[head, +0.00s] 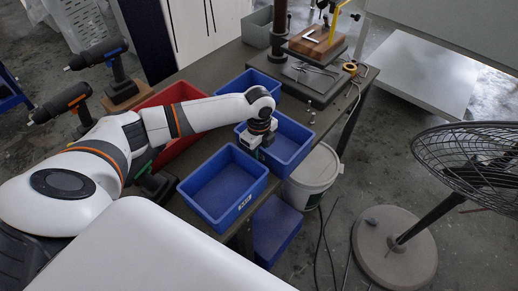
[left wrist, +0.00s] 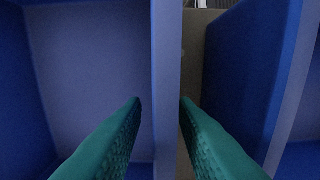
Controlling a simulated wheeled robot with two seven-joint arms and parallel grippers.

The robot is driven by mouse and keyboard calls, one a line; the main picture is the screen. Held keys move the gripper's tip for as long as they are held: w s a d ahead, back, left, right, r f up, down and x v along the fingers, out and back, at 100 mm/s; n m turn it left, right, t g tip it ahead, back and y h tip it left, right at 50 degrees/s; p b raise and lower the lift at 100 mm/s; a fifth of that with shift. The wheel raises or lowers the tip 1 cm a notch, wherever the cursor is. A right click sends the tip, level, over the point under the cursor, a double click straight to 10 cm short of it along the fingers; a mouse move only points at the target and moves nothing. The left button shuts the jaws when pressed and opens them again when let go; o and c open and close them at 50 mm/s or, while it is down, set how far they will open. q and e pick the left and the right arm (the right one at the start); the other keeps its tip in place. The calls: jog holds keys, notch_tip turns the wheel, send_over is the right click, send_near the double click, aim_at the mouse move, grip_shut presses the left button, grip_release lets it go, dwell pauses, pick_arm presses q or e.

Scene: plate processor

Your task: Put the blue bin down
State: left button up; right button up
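A blue bin (head: 296,157) rests at the right edge of the dark table, level with the other bins as far as I can tell. My left gripper (head: 258,152) is at its near-left wall, pointing down. In the left wrist view, the two green fingers (left wrist: 161,101) straddle a blue bin wall (left wrist: 166,80). A gap shows between the left finger and the wall, so the fingers look open around it. The bin's interior shows on the left. A narrow strip of table and another blue wall (left wrist: 240,70) show on the right. My right gripper is out of view.
Another blue bin (head: 222,187) stands close on the near side, and one more (head: 245,82) behind. A red bin (head: 150,101) lies under my arm. A white bucket (head: 314,176), a lower blue bin (head: 274,228) and a fan (head: 440,190) stand right of the table.

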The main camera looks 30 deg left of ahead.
pick_arm(q)
notch_tip(320, 180, up, 12)
jog(key=shift+r, duration=0.2)
dwell(0.4)
dwell(0.5)
